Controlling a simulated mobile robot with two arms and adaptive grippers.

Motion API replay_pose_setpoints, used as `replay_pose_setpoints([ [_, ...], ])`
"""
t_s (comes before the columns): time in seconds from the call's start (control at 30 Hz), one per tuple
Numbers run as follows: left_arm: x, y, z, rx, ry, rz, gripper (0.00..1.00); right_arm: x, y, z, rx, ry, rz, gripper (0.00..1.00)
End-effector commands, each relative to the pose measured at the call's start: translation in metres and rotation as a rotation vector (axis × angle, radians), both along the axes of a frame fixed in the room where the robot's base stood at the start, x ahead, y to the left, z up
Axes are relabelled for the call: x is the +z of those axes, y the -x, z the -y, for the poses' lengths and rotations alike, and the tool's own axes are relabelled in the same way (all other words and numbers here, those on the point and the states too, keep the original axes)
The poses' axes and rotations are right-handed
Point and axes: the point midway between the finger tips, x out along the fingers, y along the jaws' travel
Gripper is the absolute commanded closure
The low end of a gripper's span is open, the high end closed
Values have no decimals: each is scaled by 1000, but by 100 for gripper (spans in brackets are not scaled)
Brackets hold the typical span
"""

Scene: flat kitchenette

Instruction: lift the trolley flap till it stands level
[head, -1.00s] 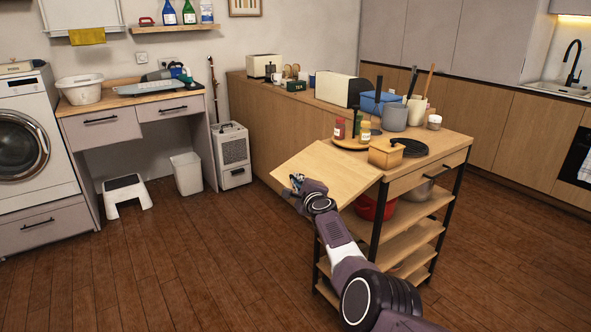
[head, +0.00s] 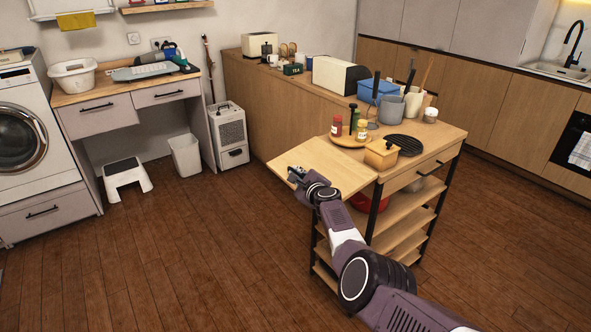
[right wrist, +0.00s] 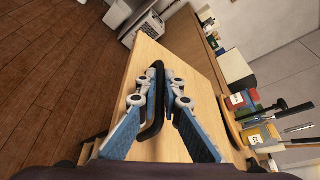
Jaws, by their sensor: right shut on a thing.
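The trolley (head: 413,182) has a wooden top, black legs and lower shelves. Its wooden flap (head: 335,163) sticks out from the top's left side and looks close to level with it; a small tilt is hard to rule out. My right gripper (head: 296,175) is at the flap's outer part. In the right wrist view my right gripper (right wrist: 164,82) is shut on a black bar handle (right wrist: 158,72) on the flap (right wrist: 190,70). My arm hides the flap's near corner. My left gripper is not in view.
The trolley top carries a red-capped jar (head: 337,125), a yellow jar (head: 362,130), a wooden box (head: 381,154) and a black round trivet (head: 405,144). A long cabinet (head: 270,100) stands behind. The floor (head: 180,260) to the left is clear.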

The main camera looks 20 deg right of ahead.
Motion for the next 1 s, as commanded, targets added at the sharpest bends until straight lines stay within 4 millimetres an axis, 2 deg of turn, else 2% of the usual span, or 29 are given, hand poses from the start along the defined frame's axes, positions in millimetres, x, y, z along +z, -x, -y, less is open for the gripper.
replay_pose_setpoints([
  [0.03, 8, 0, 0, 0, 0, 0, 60, 11, -2, 6, -10, -13, 2, 100],
  [0.3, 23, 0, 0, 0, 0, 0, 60, 23, -2, 5, -9, -66, -16, 100],
  [0.7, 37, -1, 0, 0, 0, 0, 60, 35, -1, 6, -6, -76, -25, 100],
  [1.0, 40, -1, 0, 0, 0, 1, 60, 36, -1, 5, -5, -76, -28, 100],
])
